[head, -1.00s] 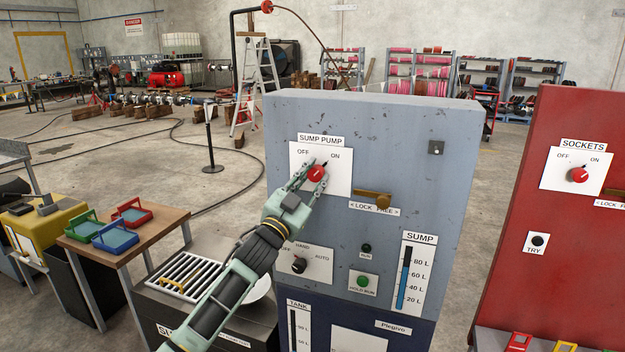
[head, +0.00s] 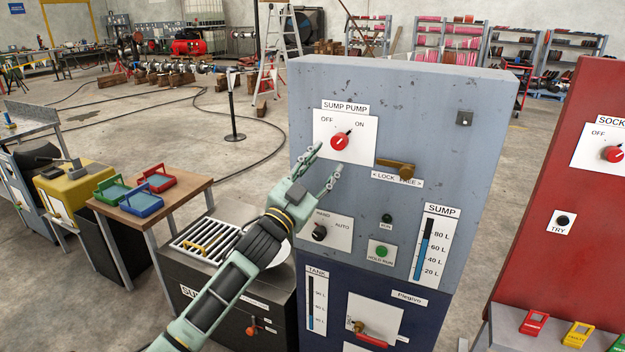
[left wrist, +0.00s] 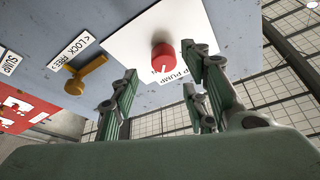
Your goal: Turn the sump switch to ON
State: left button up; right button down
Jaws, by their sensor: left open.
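The sump pump switch is a red round knob (head: 340,142) on a white plate marked OFF and ON, high on the grey-blue cabinet. Its black pointer points up and right, toward ON. The knob also shows in the left wrist view (left wrist: 163,57), ahead of the fingers. My left gripper (head: 325,168) is open and empty, just below the knob and apart from it. A brass lever (head: 396,168) lies nearly level above the LOCK / FREE label, right of the switch plate. My right gripper is not in view.
Below are a HAND/AUTO selector (head: 319,232), a green HOLD RUN button (head: 382,251) and a sump gauge (head: 425,250). A red SOCKETS cabinet (head: 560,190) stands at right. A bench (head: 180,195) with coloured trays stands at left.

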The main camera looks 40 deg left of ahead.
pick_arm(q)
jog(key=shift+v, duration=2.55)
jog(key=s+f+n+g+y+b, duration=0.15)
jog(key=f+g, duration=0.25)
jog(key=f, duration=1.6)
jog(key=s+f+n+g+p, duration=0.15)
jog(key=f+g, duration=0.25)
jog(key=f, duration=1.7)
jog(key=s+d+f+g+h+b, duration=0.1)
jog(key=s+d+f+g, duration=0.2)
jog(key=s+f, duration=0.55)
jog(key=s+d+f+g+b, duration=0.1)
jog(key=s+d+f+g, duration=0.35)
jog(key=f, duration=0.75)
jog(key=s+d+f+g, duration=0.1)
jog(key=s+d+f, duration=0.3)
jog(key=s, duration=0.7)
jog(key=s+d+f+g+h, duration=0.1)
jog(key=s+d+f+g, duration=0.1)
jog(key=s+f, duration=0.5)
jog(key=s+d+f+g, duration=0.2)
jog(key=s+d+f, duration=0.3)
jog(key=s, duration=1.1)
jog(key=shift+d+f+m+h, duration=0.3)
jog(key=shift+d+f+h, duration=0.05)
jog(key=shift+f, duration=0.25)
